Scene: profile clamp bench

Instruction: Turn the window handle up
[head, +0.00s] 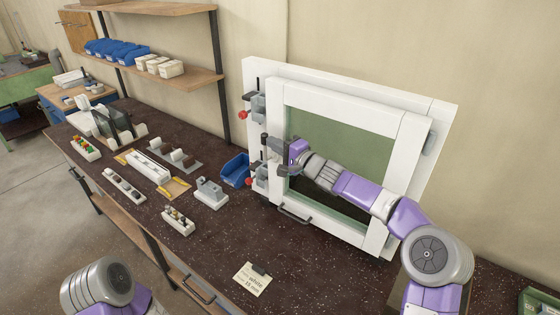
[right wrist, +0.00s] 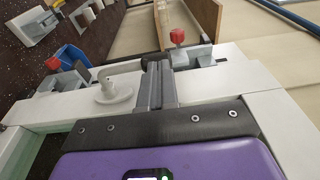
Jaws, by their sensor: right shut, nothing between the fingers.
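The white window (head: 262,82) stands upright at the back of the bench, with a greenish pane. Its handle shows in the right wrist view: a white round base (right wrist: 114,93) with a short white lever (right wrist: 122,68). The lever runs from the base towards my fingers, along the stile towards the upper clamp. In the head view my gripper mostly hides the handle. My right gripper (head: 267,147) is shut and empty at the window's left stile. Its fingers (right wrist: 155,84) are close beside the lever's end; I cannot tell whether they touch. My left gripper is out of view.
An upper clamp with a red knob (head: 243,115) and a lower one (head: 249,182) grip the frame's left edge. A blue bin (head: 236,169) stands left of the window. Small fixtures (head: 211,193) fill the left bench. A paper note (head: 251,279) lies in front; bench around it is clear.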

